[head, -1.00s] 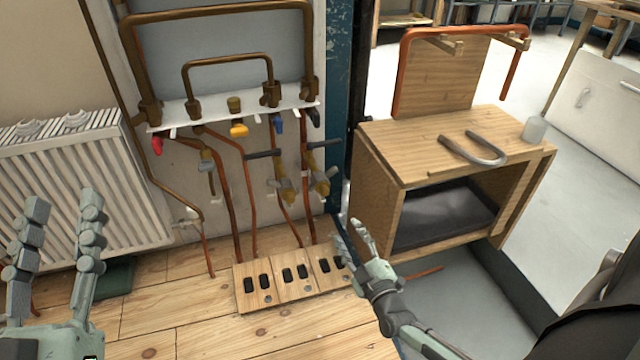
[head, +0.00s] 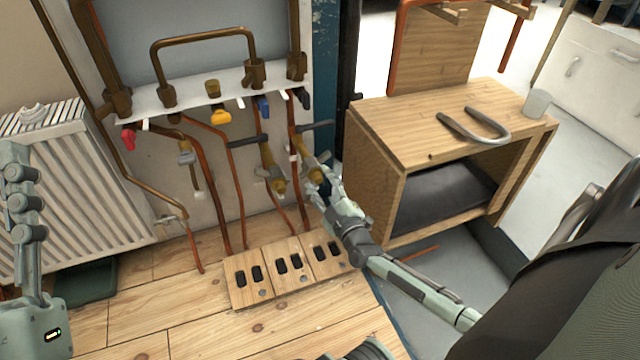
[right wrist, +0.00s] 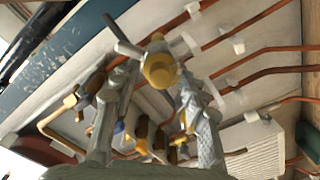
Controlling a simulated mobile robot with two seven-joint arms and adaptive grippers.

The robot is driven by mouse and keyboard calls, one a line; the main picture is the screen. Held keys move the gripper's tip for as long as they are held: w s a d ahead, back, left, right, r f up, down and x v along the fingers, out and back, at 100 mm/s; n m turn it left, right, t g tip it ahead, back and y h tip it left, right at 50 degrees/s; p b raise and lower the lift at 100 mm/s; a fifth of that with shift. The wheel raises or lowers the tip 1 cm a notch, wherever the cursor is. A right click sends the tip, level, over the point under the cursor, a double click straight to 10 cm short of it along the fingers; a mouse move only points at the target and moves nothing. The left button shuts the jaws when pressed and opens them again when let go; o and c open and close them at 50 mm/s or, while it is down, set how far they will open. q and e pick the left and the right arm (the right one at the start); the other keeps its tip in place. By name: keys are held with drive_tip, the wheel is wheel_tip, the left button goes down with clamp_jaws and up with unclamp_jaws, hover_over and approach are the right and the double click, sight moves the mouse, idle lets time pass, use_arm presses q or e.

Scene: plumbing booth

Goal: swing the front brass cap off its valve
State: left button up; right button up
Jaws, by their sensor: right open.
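The front brass cap (head: 315,173) is on its valve, on the right-hand copper pipe low on the wall board. In the right wrist view the round yellow brass cap (right wrist: 160,70) lies between and just beyond my open fingers, with a dark lever beside it. My right gripper (head: 325,182) is open at the cap and partly covers the valve; it also shows in the right wrist view (right wrist: 156,88). I cannot tell whether a finger touches the cap. A second brass valve (head: 274,178) sits just to the left. My left gripper (head: 22,200) is partly cut off at the left edge.
A wooden cabinet (head: 400,125) with a grey U-shaped pipe (head: 475,126) on top stands close right of my right gripper. A panel with black slots (head: 285,268) lies on the floor below. A white radiator (head: 75,185) is at the left.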

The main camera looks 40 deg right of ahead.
drive_tip(key=shift+w, duration=0.2)
drive_tip(key=shift+c, duration=0.5)
clamp_jaws()
drive_tip(key=shift+s, duration=0.1)
